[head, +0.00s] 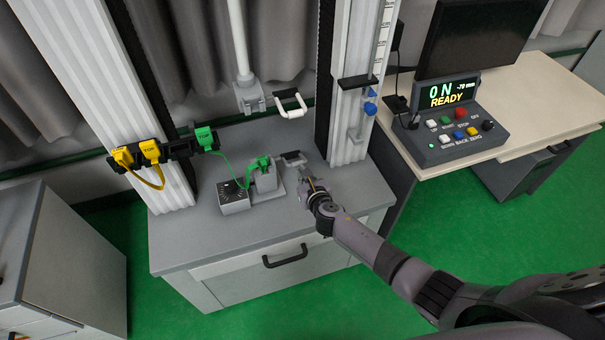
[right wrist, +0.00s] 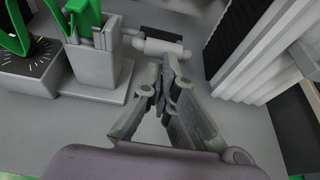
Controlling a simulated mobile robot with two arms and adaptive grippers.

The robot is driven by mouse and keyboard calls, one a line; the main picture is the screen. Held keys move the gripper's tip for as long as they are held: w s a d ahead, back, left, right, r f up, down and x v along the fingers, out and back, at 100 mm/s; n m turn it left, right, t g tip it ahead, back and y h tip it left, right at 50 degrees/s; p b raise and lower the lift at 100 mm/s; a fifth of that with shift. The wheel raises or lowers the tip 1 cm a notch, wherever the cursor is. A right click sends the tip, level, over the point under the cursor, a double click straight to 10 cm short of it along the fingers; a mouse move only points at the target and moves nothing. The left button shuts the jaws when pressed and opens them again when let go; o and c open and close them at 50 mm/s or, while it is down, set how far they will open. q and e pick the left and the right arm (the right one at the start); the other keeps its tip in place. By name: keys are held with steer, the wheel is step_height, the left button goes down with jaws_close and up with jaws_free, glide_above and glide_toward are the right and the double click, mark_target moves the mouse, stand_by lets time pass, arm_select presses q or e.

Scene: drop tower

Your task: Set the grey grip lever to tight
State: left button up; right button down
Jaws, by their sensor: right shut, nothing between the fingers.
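The grey grip lever (head: 292,157) sticks out to the right of a grey fixture block (head: 265,180) on the bench top. In the right wrist view the lever (right wrist: 162,47) is a pale bar with a dark strip behind it, joined to the block (right wrist: 98,70) by a short rod. My right gripper (head: 306,183) is just in front of the lever, over the bench. In the right wrist view its fingers (right wrist: 163,68) are together and empty, pointing toward the lever, apparently a little short of it. My left gripper is out of view.
A green connector (head: 263,162) with a cable sits on the block, beside a small grey box (head: 233,198). White columns rise left and right of the bench (head: 190,235). A button console (head: 455,130) showing "ON" and "READY" stands on the right table.

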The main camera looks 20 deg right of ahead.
steer(key=shift+w+r+p, duration=0.4)
steer(key=shift+r+p, duration=0.1)
steer(key=shift+r, duration=0.25)
steer(key=shift+w+r+p, duration=0.45)
steer(key=shift+r+p, duration=0.1)
steer(key=shift+r, duration=0.2)
steer(key=shift+w+r+p, duration=0.4)
steer(key=shift+r+p, duration=0.1)
steer(key=shift+r, duration=0.35)
